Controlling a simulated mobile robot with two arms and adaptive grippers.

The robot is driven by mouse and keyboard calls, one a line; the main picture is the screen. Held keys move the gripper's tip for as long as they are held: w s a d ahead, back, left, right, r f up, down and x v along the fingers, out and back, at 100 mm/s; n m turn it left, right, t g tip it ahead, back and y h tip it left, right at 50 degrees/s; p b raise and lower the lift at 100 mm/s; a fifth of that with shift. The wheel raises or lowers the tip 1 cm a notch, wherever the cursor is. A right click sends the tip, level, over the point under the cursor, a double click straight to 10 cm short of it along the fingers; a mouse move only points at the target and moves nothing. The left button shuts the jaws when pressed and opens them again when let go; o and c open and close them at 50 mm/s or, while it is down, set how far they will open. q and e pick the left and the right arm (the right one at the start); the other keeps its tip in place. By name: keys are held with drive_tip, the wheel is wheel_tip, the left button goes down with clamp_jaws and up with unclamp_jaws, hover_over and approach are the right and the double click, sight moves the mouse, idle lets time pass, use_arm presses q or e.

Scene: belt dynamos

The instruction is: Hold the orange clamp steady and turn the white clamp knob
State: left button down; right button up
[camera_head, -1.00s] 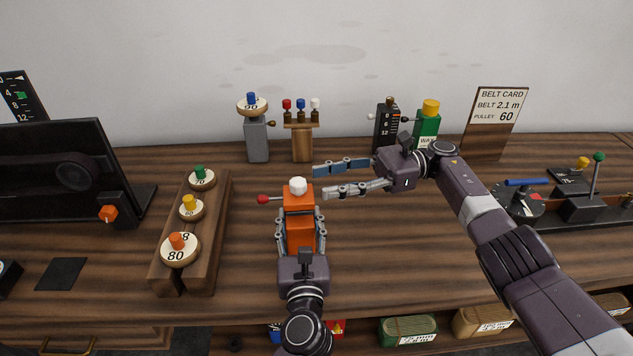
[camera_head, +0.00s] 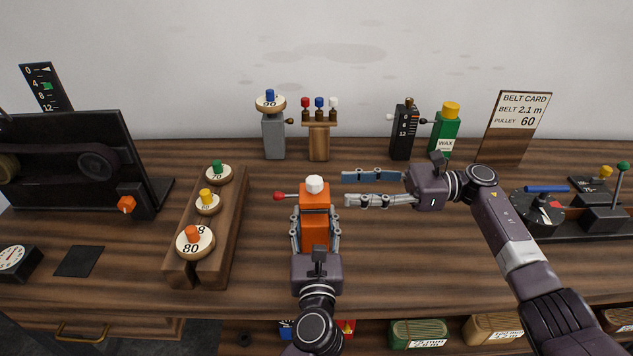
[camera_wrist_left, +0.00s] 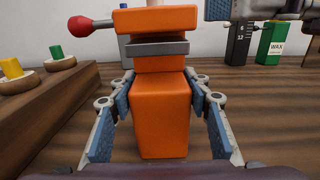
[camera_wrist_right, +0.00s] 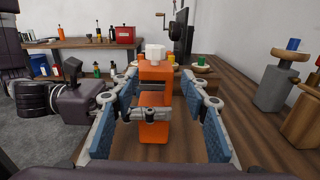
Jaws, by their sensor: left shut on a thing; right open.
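The orange clamp (camera_head: 315,225) stands upright on the wooden bench, with a red-tipped lever (camera_head: 279,196) on its left side. The white clamp knob (camera_head: 314,184) sits on its top and also shows in the right wrist view (camera_wrist_right: 155,51). My left gripper (camera_head: 316,238) is shut on the clamp's lower body, one finger on each side; the left wrist view shows the orange body (camera_wrist_left: 161,115) between the fingers. My right gripper (camera_head: 345,188) is open and empty, just right of the knob, fingers pointing at it. In the right wrist view the clamp stands between and beyond its fingers.
A wooden rack (camera_head: 235,225) with numbered pulleys stands left of the clamp. Behind are a grey post (camera_head: 274,137), a small peg stand (camera_head: 319,141), a black gauge (camera_head: 403,134) and a green wax bottle (camera_head: 446,130). A lever unit (camera_head: 600,212) is at right.

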sight(314, 180)
use_arm(q)
drive_tip(key=shift+a, duration=0.1)
use_arm(e)
drive_tip(key=s+d+r+m+t, duration=0.2)
drive_tip(key=s+d+m+t, duration=0.1)
drive_tip(key=s+t, duration=0.15)
use_arm(q)
drive_tip(key=shift+f, duration=0.1)
use_arm(e)
drive_tip(key=shift+h, duration=0.3)
drive_tip(key=x, duration=1.2)
drive_tip(key=shift+w+r, duration=0.2)
drive_tip(key=shift+w, duration=0.15)
clamp_jaws()
drive_tip(key=shift+n+g, duration=1.6)
drive_tip(key=shift+g, duration=0.65)
